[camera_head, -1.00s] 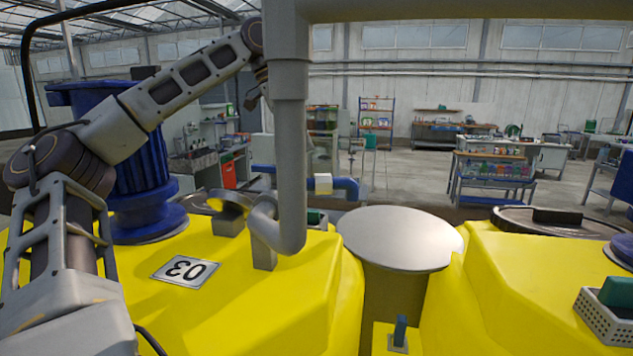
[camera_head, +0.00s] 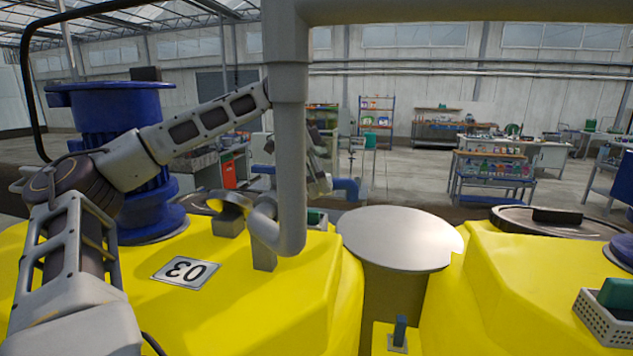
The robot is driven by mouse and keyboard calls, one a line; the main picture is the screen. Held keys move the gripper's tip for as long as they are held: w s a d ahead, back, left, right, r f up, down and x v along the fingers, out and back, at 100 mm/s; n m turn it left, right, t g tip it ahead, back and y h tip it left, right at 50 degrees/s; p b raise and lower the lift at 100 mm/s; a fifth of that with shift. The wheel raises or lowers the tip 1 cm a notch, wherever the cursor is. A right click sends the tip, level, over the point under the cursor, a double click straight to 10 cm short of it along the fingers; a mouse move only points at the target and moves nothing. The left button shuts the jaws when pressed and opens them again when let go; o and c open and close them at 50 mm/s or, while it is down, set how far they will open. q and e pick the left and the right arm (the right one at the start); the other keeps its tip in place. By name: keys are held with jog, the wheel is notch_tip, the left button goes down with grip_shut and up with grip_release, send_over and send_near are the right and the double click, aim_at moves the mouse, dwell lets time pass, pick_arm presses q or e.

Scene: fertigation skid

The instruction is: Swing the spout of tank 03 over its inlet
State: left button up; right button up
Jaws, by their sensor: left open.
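Tank 03 is the yellow tank (camera_head: 275,308) on the left, with a plate (camera_head: 186,272) reading 03, upside down in the picture. A grey pipe (camera_head: 289,150) comes down over it and curves back up at its lower end; I cannot tell whether this is the spout.
A blue flanged column (camera_head: 124,110) rises behind my left arm. A round grey disc (camera_head: 398,238) lies between the two yellow tanks. The right tank (camera_head: 520,285) carries a dark round lid (camera_head: 556,221) and a white basket (camera_head: 603,318). Benches and shelves stand far back.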

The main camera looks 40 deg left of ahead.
pick_arm(q)
grip_shut()
dwell(0.5)
jog(key=shift+w+a+n, duration=0.1)
jog(key=shift+n, duration=0.2)
jog(key=shift+w+a+n+t+y, duration=0.2)
jog(key=shift+a+n+t+y, duration=0.1)
jog(key=shift+n, duration=0.4)
jog(key=shift+w+a+n+t+y, duration=0.2)
jog(key=shift+a+n, duration=0.1)
jog(key=shift+n, duration=0.4)
jog(key=shift+s+a+r+n+y, duration=0.1)
jog(key=shift+a+n+y, duration=0.7)
jog(key=shift+n, duration=1)
jog(key=shift+w+a+f+n+y, duration=0.1)
jog(key=shift+a+n+y, duration=0.5)
jog(key=shift+a+n, duration=0.85)
jog(key=shift+s+a+r+n+y, duration=0.1)
jog(key=shift+a+n+y, duration=0.5)
jog(key=shift+n, duration=1.55)
